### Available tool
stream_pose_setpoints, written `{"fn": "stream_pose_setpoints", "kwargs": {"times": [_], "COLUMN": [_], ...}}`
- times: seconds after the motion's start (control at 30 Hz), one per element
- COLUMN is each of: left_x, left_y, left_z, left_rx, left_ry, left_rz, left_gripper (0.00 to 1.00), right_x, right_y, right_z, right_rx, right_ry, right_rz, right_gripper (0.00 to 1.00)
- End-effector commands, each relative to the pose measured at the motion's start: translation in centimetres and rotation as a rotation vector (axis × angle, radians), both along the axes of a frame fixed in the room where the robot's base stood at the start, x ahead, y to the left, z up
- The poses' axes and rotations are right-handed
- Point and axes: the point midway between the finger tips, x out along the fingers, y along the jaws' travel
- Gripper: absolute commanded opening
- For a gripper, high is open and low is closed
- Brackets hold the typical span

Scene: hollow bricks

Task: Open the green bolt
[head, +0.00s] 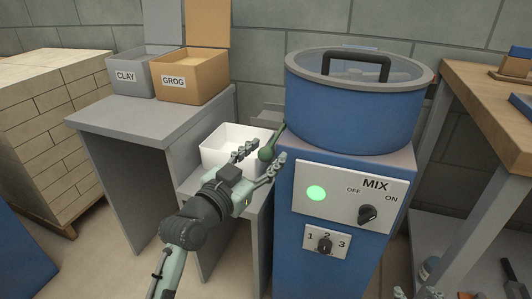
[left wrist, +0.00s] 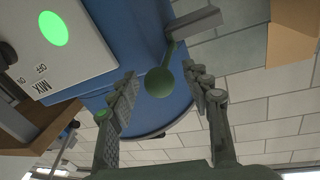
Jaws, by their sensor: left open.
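The green bolt has a round dark-green knob (head: 267,154) on a thin stem that leans up to the side of the blue mixer drum (head: 345,112). The knob (left wrist: 159,83) also shows in the left wrist view, with its stem running up to a grey bracket. My left gripper (head: 265,152) is open, with one finger on each side of the knob. In the left wrist view gaps show between the knob and both fingers (left wrist: 159,72). Only what seem to be the fingertips of my right gripper (head: 416,293) show at the bottom edge.
A white bin (head: 225,145) stands on a low grey shelf just behind my left gripper. Clay (head: 128,77) and grog (head: 185,82) boxes stand on a grey table at the left.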

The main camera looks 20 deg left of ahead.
Motion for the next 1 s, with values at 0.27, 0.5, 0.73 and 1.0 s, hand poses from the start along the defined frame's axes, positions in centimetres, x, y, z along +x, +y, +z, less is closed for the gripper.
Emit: {"fn": "stream_pose_setpoints", "kwargs": {"times": [0.27, 0.5, 0.73, 1.0], "left_x": [0.62, 0.59, 0.59, 0.59], "left_y": [-0.2, -0.19, -0.18, -0.17], "left_z": [0.0, -0.01, -0.01, -0.02], "left_rx": [-0.001, -0.001, -0.001, 0.0], "left_ry": [0.001, 0.001, 0.001, 0.001], "left_rz": [-0.001, -0.001, -0.001, -0.001], "left_gripper": [0.49, 0.29, 0.0, 0.0], "right_x": [0.01, 0.03, 0.03, 0.02], "right_y": [0.0, 0.01, 0.01, 0.0], "right_z": [0.0, 0.01, 0.01, 0.0], "right_rx": [0.0, 0.0, 0.0, 0.0], "right_ry": [-0.001, -0.001, -0.001, -0.001], "right_rz": [0.0, 0.0, 0.0, 0.0], "right_gripper": [0.4, 0.4, 0.4, 0.4]}}
